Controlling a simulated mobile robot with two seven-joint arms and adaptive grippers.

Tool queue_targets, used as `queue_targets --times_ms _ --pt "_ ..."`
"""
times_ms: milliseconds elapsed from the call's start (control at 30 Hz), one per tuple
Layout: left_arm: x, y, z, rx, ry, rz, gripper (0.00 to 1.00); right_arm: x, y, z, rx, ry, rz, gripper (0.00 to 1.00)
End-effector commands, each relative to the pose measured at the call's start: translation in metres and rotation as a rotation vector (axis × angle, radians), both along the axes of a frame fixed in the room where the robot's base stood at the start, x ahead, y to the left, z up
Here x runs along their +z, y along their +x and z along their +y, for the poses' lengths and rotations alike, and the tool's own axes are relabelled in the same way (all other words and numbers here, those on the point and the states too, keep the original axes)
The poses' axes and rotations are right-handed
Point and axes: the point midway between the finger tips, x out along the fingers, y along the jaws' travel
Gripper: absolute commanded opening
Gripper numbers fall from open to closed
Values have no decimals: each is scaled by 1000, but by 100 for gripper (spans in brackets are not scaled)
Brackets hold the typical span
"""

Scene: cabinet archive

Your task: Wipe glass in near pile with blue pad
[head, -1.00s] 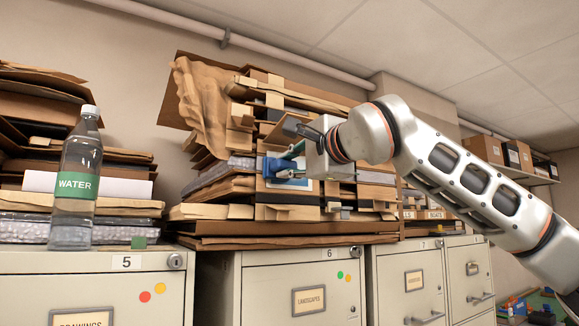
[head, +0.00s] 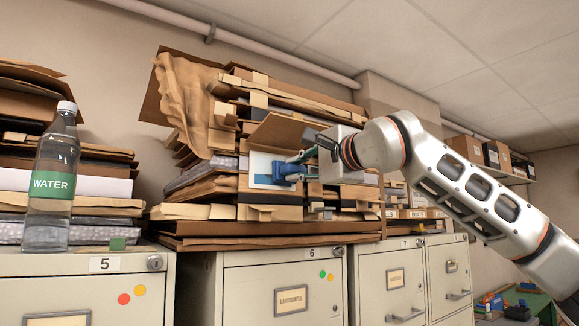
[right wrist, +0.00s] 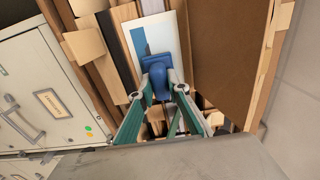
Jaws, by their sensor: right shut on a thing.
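A small framed picture with white and blue areas, which looks like the glass (head: 260,163), sits in the face of the near pile (head: 290,226). It also shows in the right wrist view (right wrist: 154,38). My right gripper (head: 303,167) is shut on the blue pad (head: 284,172), seen in the right wrist view (right wrist: 158,73) between the green-and-grey fingers. The pad lies over the right part of the picture in the head view and covers some of it. Whether it touches the glass is hard to tell. My left gripper is out of view.
A brown board (head: 275,131) juts out beside the picture, close to my right gripper. A water bottle (head: 52,180) stands on the left cabinet, before another pile (head: 105,187). Filing cabinets (head: 285,285) stand below. Open space lies in front of the piles.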

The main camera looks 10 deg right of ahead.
Motion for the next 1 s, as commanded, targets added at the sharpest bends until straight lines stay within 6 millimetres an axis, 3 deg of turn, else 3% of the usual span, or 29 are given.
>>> queue_targets --times_ms 200,500,1000 --pt "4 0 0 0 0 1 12 0 6 -13 -1 1 1 0" --pt "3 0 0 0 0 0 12 -1 5 -14 -1 0 1 0" --pt "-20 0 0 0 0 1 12 -1 -36 -28 0 0 -2 0"
